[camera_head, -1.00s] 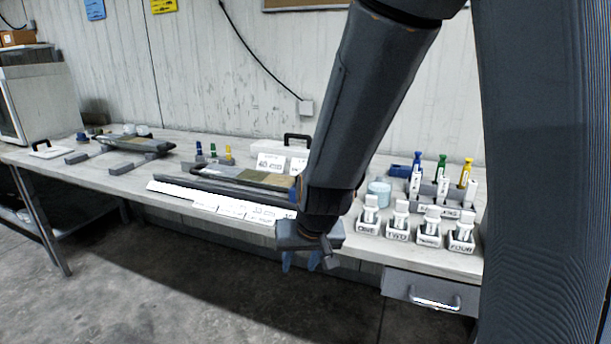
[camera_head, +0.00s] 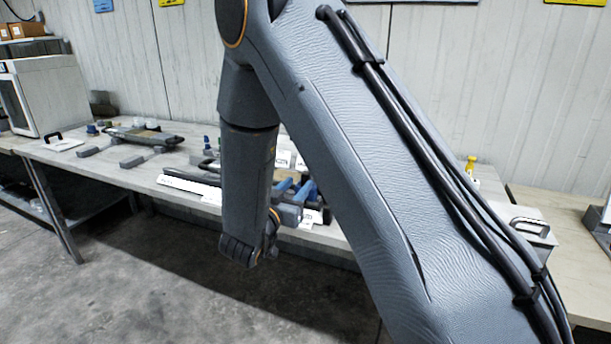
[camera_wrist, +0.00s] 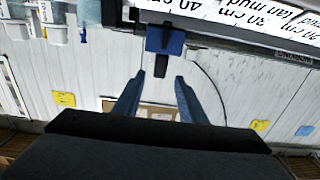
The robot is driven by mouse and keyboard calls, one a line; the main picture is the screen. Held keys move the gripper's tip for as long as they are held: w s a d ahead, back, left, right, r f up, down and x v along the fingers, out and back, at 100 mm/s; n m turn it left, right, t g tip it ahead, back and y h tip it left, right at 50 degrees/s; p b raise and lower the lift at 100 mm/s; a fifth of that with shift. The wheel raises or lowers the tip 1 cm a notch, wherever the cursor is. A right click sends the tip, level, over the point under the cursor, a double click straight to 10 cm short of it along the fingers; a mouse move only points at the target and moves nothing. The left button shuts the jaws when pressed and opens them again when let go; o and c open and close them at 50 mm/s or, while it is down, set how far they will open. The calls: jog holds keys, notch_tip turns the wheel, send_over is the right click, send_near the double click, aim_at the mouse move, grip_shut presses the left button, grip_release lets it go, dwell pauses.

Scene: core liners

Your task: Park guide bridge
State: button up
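What looks like the guide bridge, a blue block (camera_wrist: 166,40) with a dark stem, shows in the wrist view, just beyond my fingertips. It sits at a long dark rail or tray edge (camera_wrist: 230,42) beside printed length labels. My gripper (camera_wrist: 156,80) is open in the wrist view, with two blue fingers apart and nothing between them. In the head view my gripper (camera_head: 294,187) is over the front part of the bench, by the tray. The bridge is not clearly told apart from the fingers there, and my arm hides much of the tray.
The bench (camera_head: 95,165) holds a dark liner on grey rests (camera_head: 145,135) at left and a white cabinet (camera_head: 45,95) behind. My arm hides most of the bottles and stands at right; one yellow-topped bottle (camera_head: 471,165) shows. White bottles (camera_wrist: 52,25) show in the wrist view.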

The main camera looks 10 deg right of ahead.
aim_at(304, 178)
jog(key=p+x, duration=0.1)
jog(key=x, duration=0.5)
jog(key=shift+w+d, duration=0.25)
jog(key=shift+w, duration=0.05)
jog(key=shift+c, duration=0.5)
grip_shut()
